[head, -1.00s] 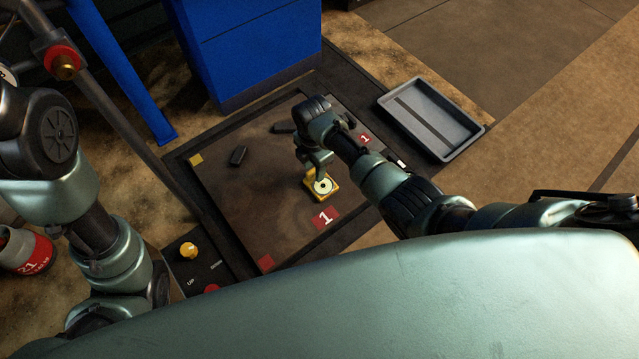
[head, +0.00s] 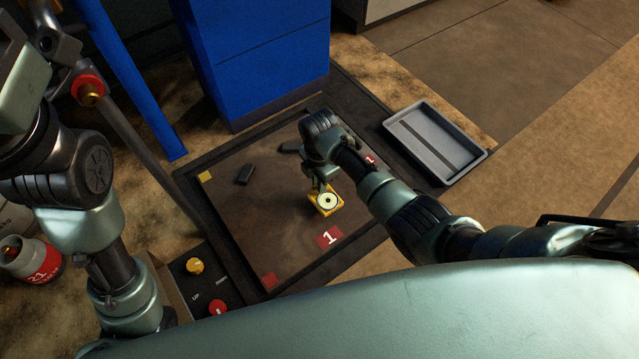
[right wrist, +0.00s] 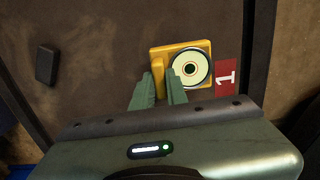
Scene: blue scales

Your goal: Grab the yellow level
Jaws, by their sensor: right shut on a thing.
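The yellow level (head: 327,200) is a small yellow block with a round white dial and a dark centre. It is on or just above the dark scale platform, near the red "1" label; I cannot tell whether it touches the surface. In the right wrist view the level (right wrist: 163,67) shows at the fingertips. My right gripper (head: 322,186) is shut on the level's edge, and its green fingers (right wrist: 162,82) reach it in the wrist view. My left arm is at the left of the head view, but its gripper is out of the picture.
A blue cabinet (head: 255,60) stands behind.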

